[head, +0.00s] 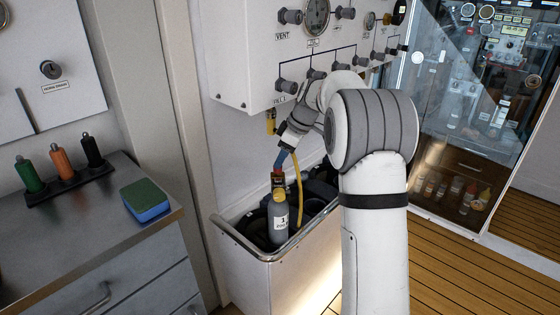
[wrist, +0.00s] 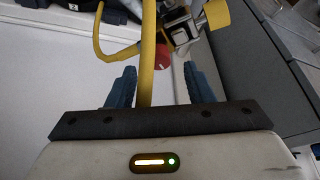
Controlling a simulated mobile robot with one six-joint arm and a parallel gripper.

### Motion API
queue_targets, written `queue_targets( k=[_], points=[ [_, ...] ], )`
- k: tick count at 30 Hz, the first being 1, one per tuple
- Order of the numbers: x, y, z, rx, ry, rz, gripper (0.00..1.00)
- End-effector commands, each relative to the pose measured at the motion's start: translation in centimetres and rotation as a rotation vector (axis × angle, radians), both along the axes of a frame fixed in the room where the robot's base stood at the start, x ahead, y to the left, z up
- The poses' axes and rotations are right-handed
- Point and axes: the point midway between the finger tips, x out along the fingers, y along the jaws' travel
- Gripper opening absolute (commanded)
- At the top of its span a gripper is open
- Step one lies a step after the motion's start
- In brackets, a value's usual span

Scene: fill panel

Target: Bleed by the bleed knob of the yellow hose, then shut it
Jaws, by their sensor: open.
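The yellow hose (head: 298,186) hangs beside my gripper (head: 280,160) in the head view and drops toward a grey cylinder (head: 279,222) labelled 1. In the wrist view the hose (wrist: 147,45) runs down the picture across the gap between my fingers; its depth there is unclear. A red round knob (wrist: 163,58) shows just beyond the fingertips of my gripper (wrist: 163,72), between them in the picture and apart from both. It sits by a metal fitting with a yellow end (wrist: 216,14). My gripper is open.
The white fill panel (head: 235,60) with gauges and valve knobs is above my gripper. The cylinder stands in a white bin with a metal rail (head: 240,243). A left counter (head: 60,235) holds colored-handled tools and a sponge (head: 147,200). A glass cabinet (head: 470,110) stands right.

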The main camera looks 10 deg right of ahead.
Motion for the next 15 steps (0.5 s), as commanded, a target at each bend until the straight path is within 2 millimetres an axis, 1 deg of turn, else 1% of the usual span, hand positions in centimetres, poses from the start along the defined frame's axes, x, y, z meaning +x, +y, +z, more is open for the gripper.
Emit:
queue_targets(
  k=[1, 6, 10, 15],
  points=[
    [-0.2, -0.4, 1.2, -0.001, -0.004, -0.002, 0.47],
    [-0.7, -1.2, 3.4, 0.0, -0.002, -0.002, 0.47],
    [-0.9, -1.5, 4.2, 0.001, -0.001, -0.001, 0.47],
    [-1.0, -1.5, 4.3, 0.0, 0.0, 0.0, 0.47]
  ],
)
